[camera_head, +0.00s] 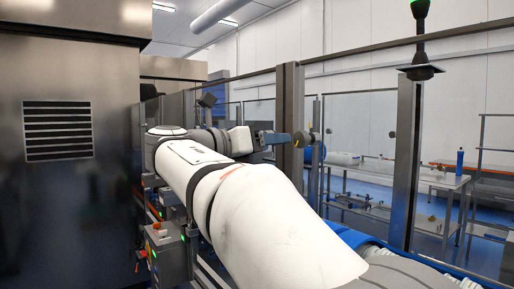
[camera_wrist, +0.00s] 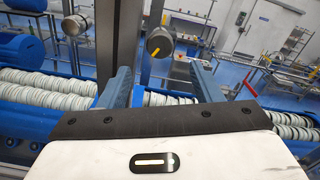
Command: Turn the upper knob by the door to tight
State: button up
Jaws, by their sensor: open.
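A round dark grey knob (camera_wrist: 159,42) with a slanted yellow mark on its face is near the top middle of the wrist view, beside a metal post (camera_wrist: 126,32). My gripper (camera_wrist: 161,70) is open, with its two blue fingers spread to the left and right below the knob in the picture. The knob appears just beyond the fingertips, with nothing between the fingers.
Rows of pale ribbed tubs (camera_wrist: 42,82) lie on blue carriers behind the fingers. Glass panels and another post (camera_head: 405,165) stand right of my arm. A metal cabinet (camera_head: 60,190) is close on the left. A workbench (camera_head: 400,177) stands beyond the glass.

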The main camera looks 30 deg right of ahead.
aim_at(299, 141)
jog(key=d, duration=0.5)
jog(key=d+p, duration=0.1)
jog(key=d, duration=0.2)
jog(key=shift+w, duration=0.25)
jog(key=shift+c, duration=0.5)
jog(key=c, duration=0.9)
